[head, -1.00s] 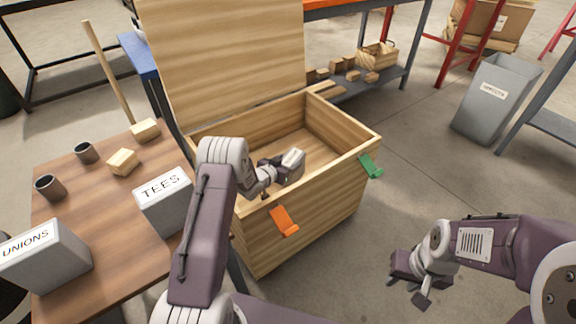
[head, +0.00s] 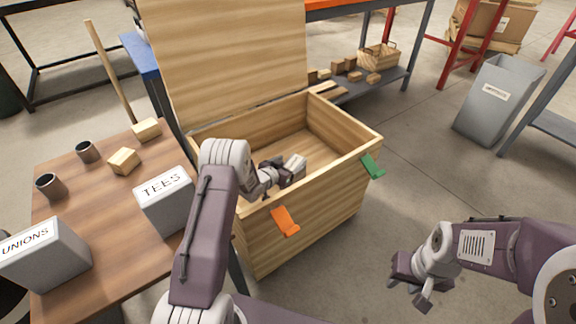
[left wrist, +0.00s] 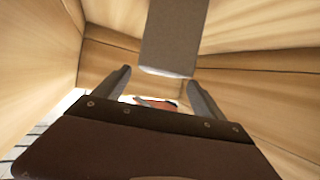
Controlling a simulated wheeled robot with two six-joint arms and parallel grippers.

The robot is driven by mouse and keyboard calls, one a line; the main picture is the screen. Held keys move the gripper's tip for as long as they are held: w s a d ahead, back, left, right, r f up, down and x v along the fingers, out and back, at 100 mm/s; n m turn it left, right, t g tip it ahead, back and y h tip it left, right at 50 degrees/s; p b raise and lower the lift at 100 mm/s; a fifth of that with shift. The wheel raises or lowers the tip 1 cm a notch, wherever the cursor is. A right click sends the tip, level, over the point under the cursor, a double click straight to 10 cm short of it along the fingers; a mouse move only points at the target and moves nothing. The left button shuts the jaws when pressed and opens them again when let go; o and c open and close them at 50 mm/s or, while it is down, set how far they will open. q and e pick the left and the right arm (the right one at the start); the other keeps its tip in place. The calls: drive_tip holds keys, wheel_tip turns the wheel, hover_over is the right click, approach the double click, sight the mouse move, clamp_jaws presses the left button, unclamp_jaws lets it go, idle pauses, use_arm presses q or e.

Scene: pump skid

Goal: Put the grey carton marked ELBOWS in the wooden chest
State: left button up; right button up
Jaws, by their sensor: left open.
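The wooden chest (head: 300,232) stands open in the middle of the head view, its lid raised at the back. My left gripper (head: 291,178) is inside the chest opening and open. The grey carton (head: 297,163) shows small and partly hidden just beyond it, within the chest walls; its marking cannot be read. In the left wrist view the carton (left wrist: 171,38) lies ahead of the spread fingers (left wrist: 158,84). I cannot tell whether it touches the chest floor. My right gripper (head: 408,291) is empty above the floor at right, fingers apart.
A brown table (head: 100,216) at left holds the TEES carton (head: 164,205), the UNIONS carton (head: 48,258), wooden blocks and dark cups. A grey bin (head: 497,100) stands at right on open floor.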

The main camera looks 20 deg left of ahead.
use_arm(q)
drive_tip(key=shift+s+a+r+p, duration=0.1)
drive_tip(key=shift+s+r+p, duration=0.25)
drive_tip(key=shift+r+p, duration=0.15)
drive_tip(key=shift+s+a+r+p, duration=0.1)
drive_tip(key=shift+s+r+p, duration=0.25)
drive_tip(key=shift+r, duration=0.25)
drive_tip(key=b+v, duration=0.2)
drive_tip(key=v, duration=0.1)
drive_tip(key=b+v, duration=0.2)
drive_tip(key=b, duration=0.1)
drive_tip(key=shift+s+a, duration=0.1)
drive_tip(key=shift+s, duration=0.3)
